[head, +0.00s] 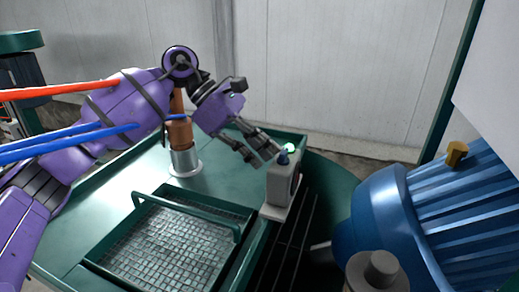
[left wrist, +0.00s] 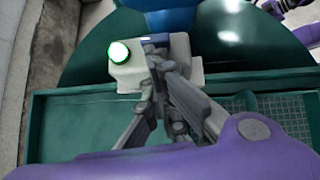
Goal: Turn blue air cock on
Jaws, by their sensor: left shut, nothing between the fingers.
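A pale grey control box (head: 282,185) stands at the right edge of the green table, with a lit green button (head: 290,148) and a small dark blue knob (head: 283,158) on top. I cannot tell whether this knob is the blue air cock. My left gripper (head: 258,153) is shut and empty, its fingertips close to the box's left side. In the left wrist view the shut fingers (left wrist: 157,62) overlap the box (left wrist: 186,52), hiding part of its top; the green button (left wrist: 119,52) glows beside them. I cannot tell whether they touch it. My right gripper is not in view.
Red (head: 55,91) and blue hoses (head: 60,147) cross at left. A large blue ribbed motor (head: 395,215) fills the right.

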